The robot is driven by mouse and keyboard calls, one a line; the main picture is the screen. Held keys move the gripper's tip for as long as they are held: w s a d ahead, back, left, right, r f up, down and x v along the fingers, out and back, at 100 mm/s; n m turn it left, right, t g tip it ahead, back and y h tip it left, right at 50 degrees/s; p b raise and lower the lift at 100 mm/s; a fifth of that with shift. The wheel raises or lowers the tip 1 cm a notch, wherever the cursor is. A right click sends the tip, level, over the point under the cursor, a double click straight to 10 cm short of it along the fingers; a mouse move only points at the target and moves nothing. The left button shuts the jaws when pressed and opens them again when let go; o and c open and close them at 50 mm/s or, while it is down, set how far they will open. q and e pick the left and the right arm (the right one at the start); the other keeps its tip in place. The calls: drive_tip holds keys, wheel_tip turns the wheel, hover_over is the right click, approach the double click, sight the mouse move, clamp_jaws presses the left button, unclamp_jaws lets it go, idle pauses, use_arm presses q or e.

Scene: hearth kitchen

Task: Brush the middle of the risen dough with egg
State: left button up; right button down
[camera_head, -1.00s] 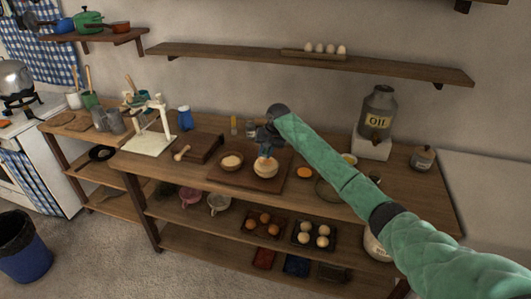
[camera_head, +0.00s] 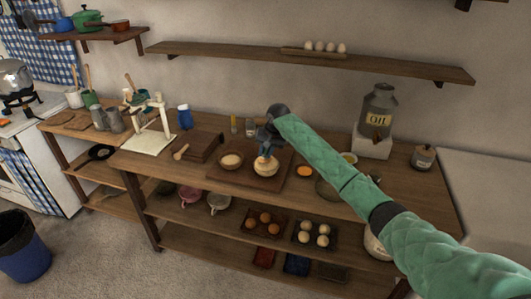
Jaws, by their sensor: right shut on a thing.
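The risen dough (camera_head: 265,171) is a pale round loaf on a dark wooden board (camera_head: 242,179) on the counter. My right gripper (camera_head: 266,147) points down directly above it. It is shut on what looks like a small brush (camera_head: 266,156), whose lower end is at the top middle of the dough; I cannot tell whether it touches. A wooden bowl (camera_head: 231,161) with pale contents sits left of the dough on the same board. Whether the dough has egg on it is too small to tell. My left gripper is out of view.
An orange round dish (camera_head: 304,171) stands right of the board. A white stand (camera_head: 154,128) and a blue jar (camera_head: 185,117) are to the left.

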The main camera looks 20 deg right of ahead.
drive_tip(key=shift+f, duration=0.7)
drive_tip(key=shift+w+d+r, duration=0.1)
drive_tip(key=shift+w+d, duration=0.25)
drive_tip(key=shift+w, duration=0.15)
drive_tip(key=shift+w+d+p, duration=0.3)
drive_tip(key=shift+w+d, duration=0.2)
drive_tip(key=shift+w, duration=0.3)
drive_tip(key=shift+d+p, duration=0.1)
drive_tip(key=shift+p, duration=0.45)
drive_tip(key=shift+s+a+p, duration=0.55)
drive_tip(key=shift+s+p, duration=0.2)
drive_tip(key=shift+p, duration=0.4)
drive_tip(key=shift+s+a+p, duration=0.4)
drive_tip(key=shift+s+p, duration=0.15)
drive_tip(key=shift+p, duration=0.45)
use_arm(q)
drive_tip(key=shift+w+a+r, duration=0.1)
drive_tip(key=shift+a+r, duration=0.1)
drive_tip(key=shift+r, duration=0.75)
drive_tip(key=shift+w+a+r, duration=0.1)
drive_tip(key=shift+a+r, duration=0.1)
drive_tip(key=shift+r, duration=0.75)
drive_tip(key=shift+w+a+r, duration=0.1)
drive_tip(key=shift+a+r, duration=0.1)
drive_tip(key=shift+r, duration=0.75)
use_arm(e)
drive_tip(key=shift+w+d, duration=0.45)
drive_tip(key=shift+w, duration=0.25)
drive_tip(key=shift+w+d, duration=0.45)
drive_tip(key=shift+w, duration=0.2)
